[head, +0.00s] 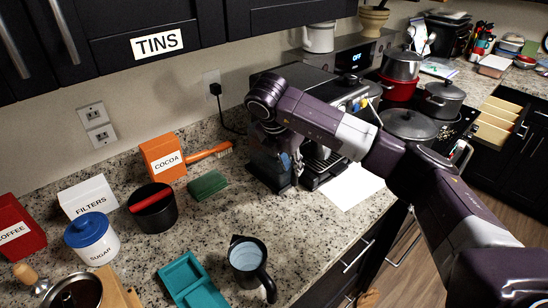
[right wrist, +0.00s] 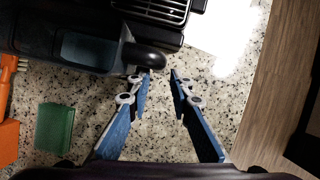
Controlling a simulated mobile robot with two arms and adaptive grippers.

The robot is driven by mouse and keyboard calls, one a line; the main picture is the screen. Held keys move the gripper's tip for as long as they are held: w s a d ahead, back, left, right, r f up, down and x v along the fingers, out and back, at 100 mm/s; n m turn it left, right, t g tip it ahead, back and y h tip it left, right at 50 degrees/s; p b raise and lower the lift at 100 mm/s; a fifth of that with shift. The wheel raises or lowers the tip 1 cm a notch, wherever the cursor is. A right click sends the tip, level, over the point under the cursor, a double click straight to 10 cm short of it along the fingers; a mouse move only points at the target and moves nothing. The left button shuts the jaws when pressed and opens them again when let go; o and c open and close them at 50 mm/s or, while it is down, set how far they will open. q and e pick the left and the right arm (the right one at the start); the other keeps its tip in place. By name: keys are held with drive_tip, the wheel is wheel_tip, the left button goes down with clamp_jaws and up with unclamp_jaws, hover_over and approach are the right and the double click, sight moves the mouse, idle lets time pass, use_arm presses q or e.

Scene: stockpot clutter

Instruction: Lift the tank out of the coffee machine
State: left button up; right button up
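The coffee machine (head: 335,90) stands against the wall, black and silver, partly hidden behind my right arm. What looks like its tank (head: 266,168) is a dark box at the machine's left side. In the right wrist view the tank (right wrist: 92,48) has a bluish inside and a rounded black handle (right wrist: 146,58) sticking out. My right gripper (right wrist: 162,76) is open and empty, its fingertips just short of the handle and pointing towards the machine. In the head view the right gripper (head: 296,168) is small and partly hidden. My left gripper is not in view.
A black jug (head: 262,282) with bluish contents and a teal container (head: 183,283) stand at the counter front. A green sponge (head: 208,186), an orange brush (head: 210,151) and a cocoa box (head: 161,158) lie left of the machine. Pots (head: 408,125) are on the right.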

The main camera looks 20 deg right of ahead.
drive_tip(key=p+x, duration=0.3)
drive_tip(key=x, duration=0.3)
drive_tip(key=shift+w, duration=0.15)
drive_tip(key=shift+w+d+f, duration=0.15)
drive_tip(key=shift+d+f, duration=0.05)
drive_tip(key=shift+f, duration=0.3)
clamp_jaws()
drive_tip(key=shift+w+r, duration=0.1)
drive_tip(key=shift+r, duration=0.05)
